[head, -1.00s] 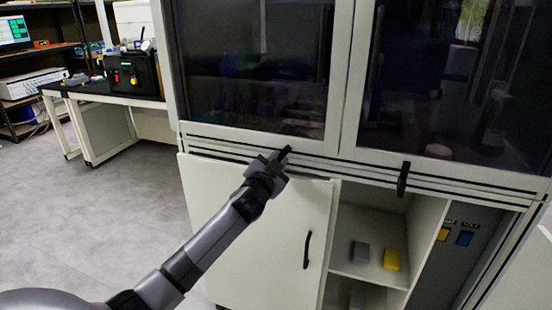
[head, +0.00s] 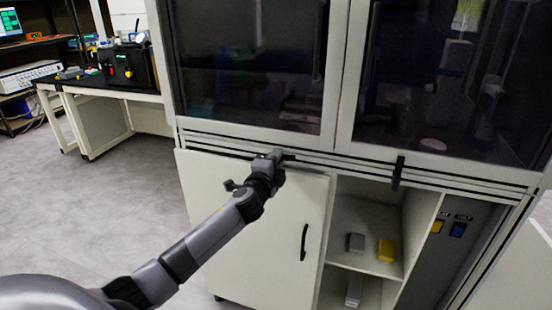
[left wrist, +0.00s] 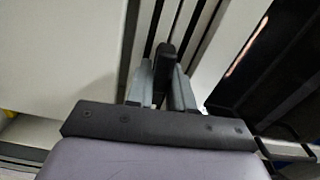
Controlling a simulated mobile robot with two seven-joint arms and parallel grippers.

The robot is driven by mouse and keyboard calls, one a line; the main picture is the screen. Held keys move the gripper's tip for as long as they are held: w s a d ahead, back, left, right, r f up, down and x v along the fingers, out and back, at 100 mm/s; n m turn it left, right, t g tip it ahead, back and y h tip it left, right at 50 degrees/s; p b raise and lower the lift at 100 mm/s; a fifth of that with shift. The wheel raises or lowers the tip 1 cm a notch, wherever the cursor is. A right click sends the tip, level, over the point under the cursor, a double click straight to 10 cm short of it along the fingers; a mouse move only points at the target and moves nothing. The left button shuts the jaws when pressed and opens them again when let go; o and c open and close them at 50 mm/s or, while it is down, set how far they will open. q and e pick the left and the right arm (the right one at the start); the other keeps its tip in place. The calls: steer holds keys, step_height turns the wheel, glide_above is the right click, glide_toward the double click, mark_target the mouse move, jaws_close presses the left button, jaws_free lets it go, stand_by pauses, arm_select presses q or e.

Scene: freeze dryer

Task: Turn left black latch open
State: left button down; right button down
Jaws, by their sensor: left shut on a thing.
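The left black latch (head: 289,157) is on the grooved rail below the left dark glass door. It lies roughly level in the head view, partly hidden by my left gripper (head: 273,156). In the left wrist view, the latch (left wrist: 165,55) stands between the two grey fingers of my left gripper (left wrist: 163,74), which is shut on it. The right black latch (head: 398,172) hangs close to upright on the same rail, apart from the gripper. My right gripper is not in view.
A white lower door (head: 255,235) with a black handle (head: 304,242) is below my gripper. Right of it is an open shelf (head: 367,260) with a yellow block (head: 387,250) and grey blocks. A bench (head: 100,95) stands at the far left. The floor at left is clear.

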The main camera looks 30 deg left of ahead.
arm_select(q)
steer(key=shift+f+m, duration=0.15)
steer(key=shift+m, duration=0.55)
steer(key=c, duration=1.1)
jaws_free()
steer(key=shift+v, duration=3.65)
